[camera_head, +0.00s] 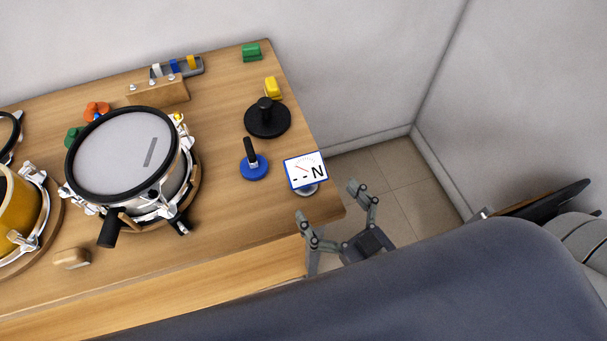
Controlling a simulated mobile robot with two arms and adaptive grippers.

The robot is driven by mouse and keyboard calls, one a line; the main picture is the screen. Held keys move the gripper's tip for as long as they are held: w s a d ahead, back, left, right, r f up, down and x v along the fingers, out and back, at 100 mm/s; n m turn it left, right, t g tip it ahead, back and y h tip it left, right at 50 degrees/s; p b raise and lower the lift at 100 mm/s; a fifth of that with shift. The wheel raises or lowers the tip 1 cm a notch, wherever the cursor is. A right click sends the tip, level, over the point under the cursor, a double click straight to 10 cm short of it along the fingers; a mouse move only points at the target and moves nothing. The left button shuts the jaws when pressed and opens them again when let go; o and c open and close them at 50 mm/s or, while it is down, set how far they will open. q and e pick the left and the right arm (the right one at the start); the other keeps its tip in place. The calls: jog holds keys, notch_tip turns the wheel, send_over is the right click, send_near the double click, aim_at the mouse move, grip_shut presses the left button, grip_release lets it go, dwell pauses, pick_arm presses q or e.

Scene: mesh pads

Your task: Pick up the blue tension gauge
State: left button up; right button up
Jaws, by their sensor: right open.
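A white dial plate with a blue edge, a needle and the letter N looks like the blue tension gauge (306,171). It stands tilted on a grey round foot near the table's right edge. A blue disc with a black upright handle (254,167) stands to its left; its blue colour also fits the name, and I cannot tell for sure which is meant. My right gripper (326,200) is open and empty at the table's front right corner, just below and right of the dial plate. My left gripper is not in view.
A drum (118,152) stands on the wooden table (228,205) at left. A black disc with a knob (267,120), a yellow block (272,87) and a green block (251,52) lie behind the gauge. A wall (340,60) borders the table's back.

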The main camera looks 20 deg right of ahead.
aim_at(306, 174)
jog(key=x, duration=0.2)
jog(key=shift+w+a, duration=0.1)
jog(key=shift+w, duration=0.25)
jog(key=shift+w+a+p, duration=0.2)
jog(key=shift+w+p, duration=0.15)
jog(key=shift+w, duration=0.15)
jog(key=x, duration=0.4)
jog(key=shift+w+p, duration=0.1)
jog(key=shift+p, duration=0.3)
jog(key=c, duration=1.6)
jog(key=shift+r, duration=0.1)
jog(key=shift+c, duration=0.2)
